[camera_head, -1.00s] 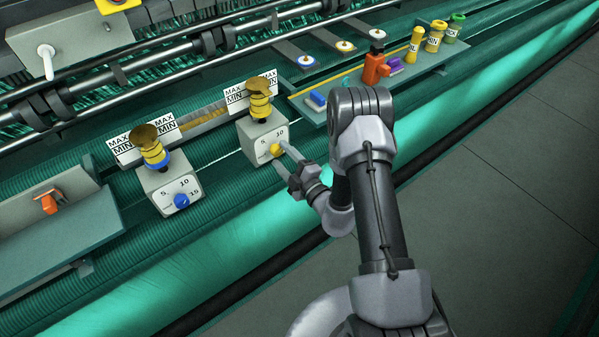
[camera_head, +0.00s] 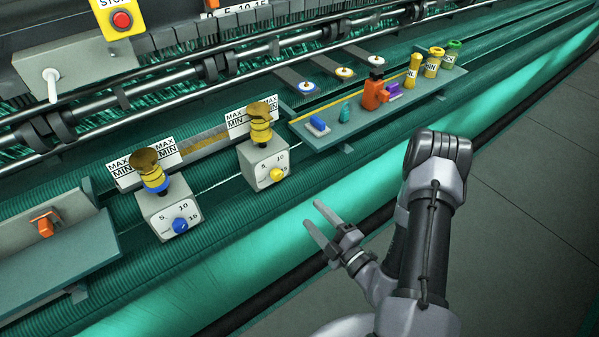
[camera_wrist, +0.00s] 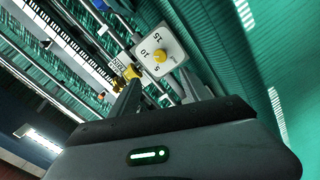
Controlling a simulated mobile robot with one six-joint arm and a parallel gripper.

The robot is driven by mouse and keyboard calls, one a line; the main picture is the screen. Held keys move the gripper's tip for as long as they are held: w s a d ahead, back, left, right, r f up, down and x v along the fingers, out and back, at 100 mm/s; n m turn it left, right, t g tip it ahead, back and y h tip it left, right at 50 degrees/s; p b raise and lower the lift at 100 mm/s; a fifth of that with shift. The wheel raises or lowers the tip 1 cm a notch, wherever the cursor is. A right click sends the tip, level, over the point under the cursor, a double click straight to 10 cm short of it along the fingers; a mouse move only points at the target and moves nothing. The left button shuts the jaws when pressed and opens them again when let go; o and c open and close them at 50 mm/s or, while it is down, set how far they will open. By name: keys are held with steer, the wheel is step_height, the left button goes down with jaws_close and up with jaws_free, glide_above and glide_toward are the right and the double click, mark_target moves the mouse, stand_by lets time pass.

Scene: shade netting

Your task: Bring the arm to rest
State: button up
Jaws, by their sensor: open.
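My gripper (camera_head: 318,228) is open and empty in the head view. It hangs in front of the machine, over the green netting roll (camera_head: 290,240), apart from the dials. The grey box with the yellow dial (camera_head: 277,174) is up and left of it, with a yellow spool on top. In the wrist view the same yellow dial (camera_wrist: 160,56) shows beyond my fingers, with nothing between them. The grey box with the blue dial (camera_head: 180,225) stands further left, with a blue and yellow spool on top.
A grey tray (camera_head: 60,258) with an orange item is at the left. A red stop button (camera_head: 121,20) is at the top left. Grey floor lies right.

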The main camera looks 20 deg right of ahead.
steer(key=a+r+n+g+y+b, duration=0.3)
steer(key=a+r+n+y, duration=0.4)
steer(key=n, duration=0.3)
steer(key=s+a+r+n+g+y+b, duration=0.45)
steer(key=s+a+n+g, duration=0.5)
steer(key=n, duration=0.55)
steer(key=s+a+f+n+g+h+b, duration=0.2)
steer(key=s+f+n+g+h+b, duration=0.35)
steer(key=n, duration=0.75)
steer(key=s+d+r+n+t+h+b, duration=0.2)
steer(key=d+n+t+h+b, duration=0.2)
steer(key=d+n+h, duration=0.5)
steer(key=n+t, duration=0.2)
steer(key=n, duration=0.2)
steer(key=shift+d+r+t+h, duration=0.15)
steer(key=shift+r+t+h, duration=0.15)
steer(key=shift+r, duration=0.05)
